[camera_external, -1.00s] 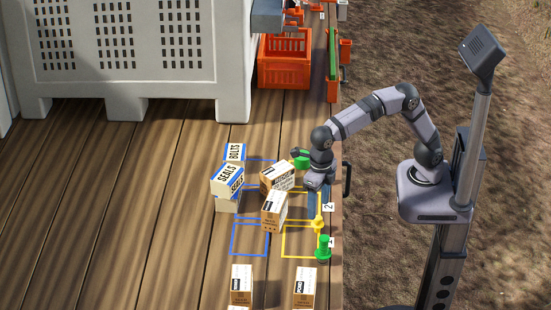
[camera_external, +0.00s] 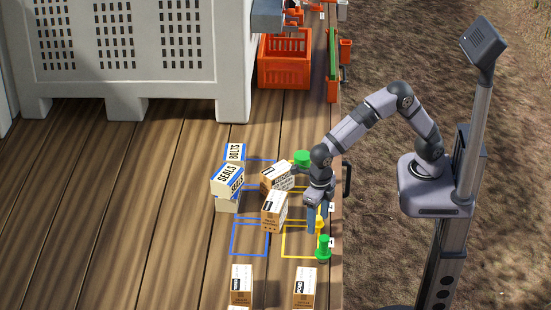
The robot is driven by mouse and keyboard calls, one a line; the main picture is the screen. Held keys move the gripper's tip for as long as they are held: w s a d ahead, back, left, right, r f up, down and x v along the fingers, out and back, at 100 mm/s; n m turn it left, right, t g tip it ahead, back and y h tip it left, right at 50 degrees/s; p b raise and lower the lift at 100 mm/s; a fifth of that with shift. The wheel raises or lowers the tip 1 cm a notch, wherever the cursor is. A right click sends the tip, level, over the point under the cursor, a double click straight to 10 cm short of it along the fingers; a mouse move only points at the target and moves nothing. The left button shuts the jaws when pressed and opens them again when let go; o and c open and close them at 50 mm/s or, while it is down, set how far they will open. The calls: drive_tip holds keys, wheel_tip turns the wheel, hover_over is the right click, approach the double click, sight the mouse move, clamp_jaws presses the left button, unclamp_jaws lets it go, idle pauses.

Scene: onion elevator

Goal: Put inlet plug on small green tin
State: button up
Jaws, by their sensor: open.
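A small green tin (camera_external: 302,158) stands near the deck's right edge, just beyond my wrist. My gripper (camera_external: 316,214) is open and points down beside the yellow-outlined area. A yellow knobbed piece (camera_external: 319,224) is at its fingertips and partly hidden by them; I cannot tell whether they touch it. A green knobbed piece (camera_external: 323,247) stands upright closer to the camera. No label shows which knobbed piece is the inlet plug.
Labelled cartons stand left of my gripper: a brown one (camera_external: 274,210), another behind it (camera_external: 277,177), and a white-blue stack (camera_external: 228,180). Two more cartons (camera_external: 241,285) (camera_external: 305,287) are at the front. An orange crate (camera_external: 284,62) is at the back. Open deck lies left.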

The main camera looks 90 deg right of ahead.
sight(318, 217)
drive_tip(key=c, duration=1.2)
drive_tip(key=shift+r, duration=0.1)
wheel_tip(318, 217, up, 10)
drive_tip(key=shift+f+b, duration=0.1)
drive_tip(key=shift+b, duration=1.15)
